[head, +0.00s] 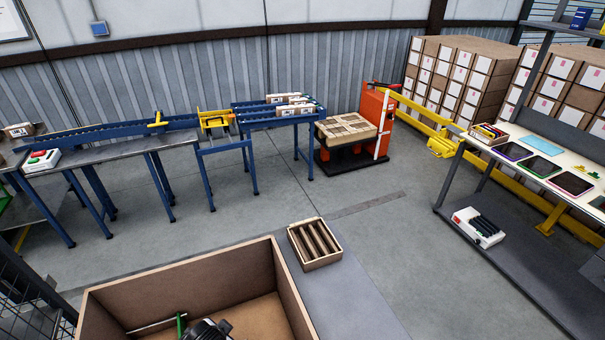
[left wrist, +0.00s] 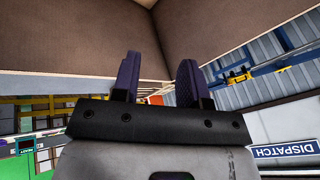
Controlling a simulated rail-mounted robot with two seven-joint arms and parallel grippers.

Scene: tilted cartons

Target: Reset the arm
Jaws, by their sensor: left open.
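My left gripper (left wrist: 159,70) shows in the left wrist view with its two dark purple fingers apart. It is open, with nothing between the fingers. Brown carton walls (left wrist: 75,35) meet in a corner beyond the fingertips. In the head view, a large open carton (head: 185,277) stands at the bottom. A dark part, which I cannot name for sure, shows inside it at the bottom edge, beside a small green piece. My right gripper is in neither view.
A small box with dividers (head: 315,244) sits on a grey surface right of the large carton. Blue conveyors (head: 110,135) run along the back wall. A shelf table with tablets (head: 540,166) stands at the right. The grey floor between is mostly clear.

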